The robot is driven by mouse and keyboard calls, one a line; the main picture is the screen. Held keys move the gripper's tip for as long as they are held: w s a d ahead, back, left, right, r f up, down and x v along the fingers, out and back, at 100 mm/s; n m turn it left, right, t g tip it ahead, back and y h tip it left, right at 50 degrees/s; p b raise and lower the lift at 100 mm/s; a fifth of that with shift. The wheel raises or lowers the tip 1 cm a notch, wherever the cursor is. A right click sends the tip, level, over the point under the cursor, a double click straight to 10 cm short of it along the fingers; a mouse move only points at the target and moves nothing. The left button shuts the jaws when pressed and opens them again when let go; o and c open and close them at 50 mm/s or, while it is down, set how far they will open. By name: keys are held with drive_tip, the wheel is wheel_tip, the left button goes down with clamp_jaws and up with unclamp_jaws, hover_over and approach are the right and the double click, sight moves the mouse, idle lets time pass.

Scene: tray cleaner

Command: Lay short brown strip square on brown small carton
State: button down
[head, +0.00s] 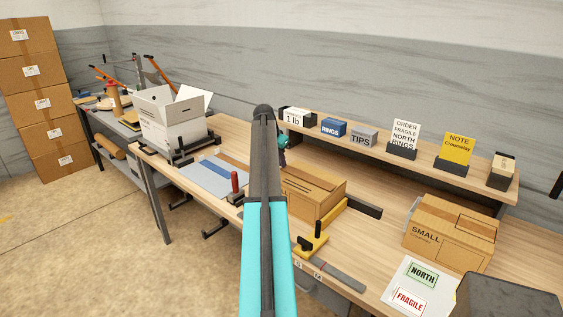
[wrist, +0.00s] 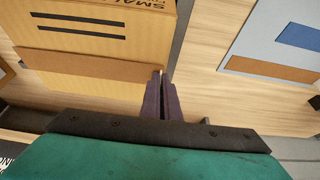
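The brown small carton (head: 322,184) stands on the bench, partly hidden behind my arm in the head view. In the wrist view, the carton (wrist: 95,37) shows its printed lettering and two black bars. A brown strip (wrist: 85,66) lies across it, looking about parallel to the bars and spanning roughly the carton's width. My gripper (wrist: 162,85) has its fingers close together at the strip's right end, by the carton's edge. In the head view, my gripper (head: 282,157) is at the carton's back left. I cannot tell whether the fingers touch the strip.
A grey-blue mat (head: 205,181) left of the carton bears a blue strip (head: 220,170) and another brown strip (head: 236,162). A yellow-handled tool (head: 312,243) stands in front. A second small carton (head: 450,228) is at the right. A shelf (head: 425,165) runs behind.

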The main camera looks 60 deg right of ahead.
drive_tip(key=shift+f, duration=0.3)
idle(0.5)
drive_tip(key=c, duration=1.9)
unclamp_jaws()
drive_tip(key=shift+c, duration=0.2)
drive_tip(key=shift+r, duration=0.1)
drive_tip(key=b+v, duration=0.3)
drive_tip(key=v, duration=1)
drive_tip(key=shift+r+b, duration=0.3)
drive_tip(key=shift+a, duration=0.1)
